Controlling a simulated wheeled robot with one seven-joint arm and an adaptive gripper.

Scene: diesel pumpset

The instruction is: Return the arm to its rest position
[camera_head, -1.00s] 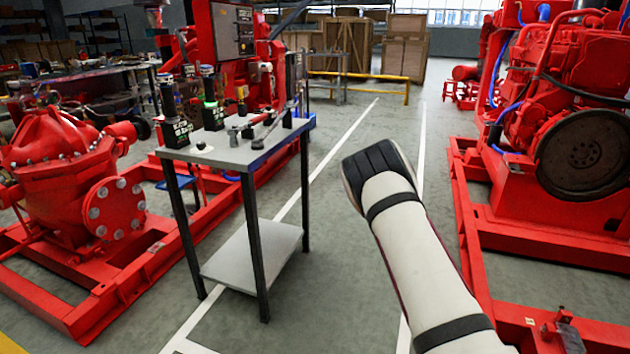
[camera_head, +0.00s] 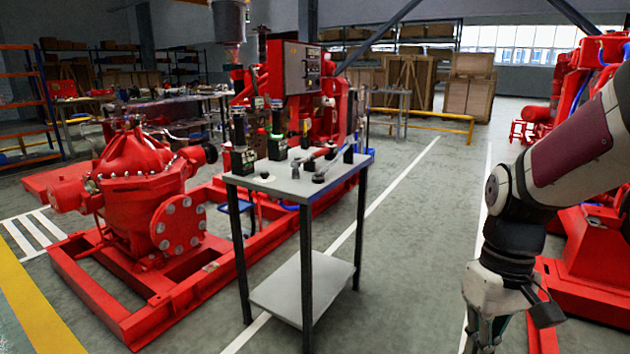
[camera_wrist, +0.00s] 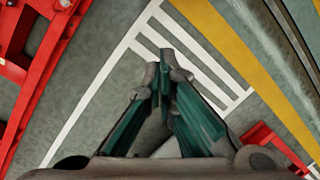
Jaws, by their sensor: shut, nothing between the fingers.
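My arm comes in from the right edge of the head view, and its wrist hangs down at the lower right. My gripper (camera_head: 487,345) points down there, partly cut off by the bottom edge. In the wrist view my gripper (camera_wrist: 166,68) has its two fingers together at the tips with nothing between them. Below it lies bare grey floor with white stripes (camera_wrist: 200,75) and a yellow line (camera_wrist: 240,55).
A grey table (camera_head: 290,183) with several tools and devices stands left of my arm. A red pump (camera_head: 150,190) on a red frame stands further left. A red machine (camera_head: 590,255) is behind my arm at right. The lined floor aisle (camera_head: 425,220) between is clear.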

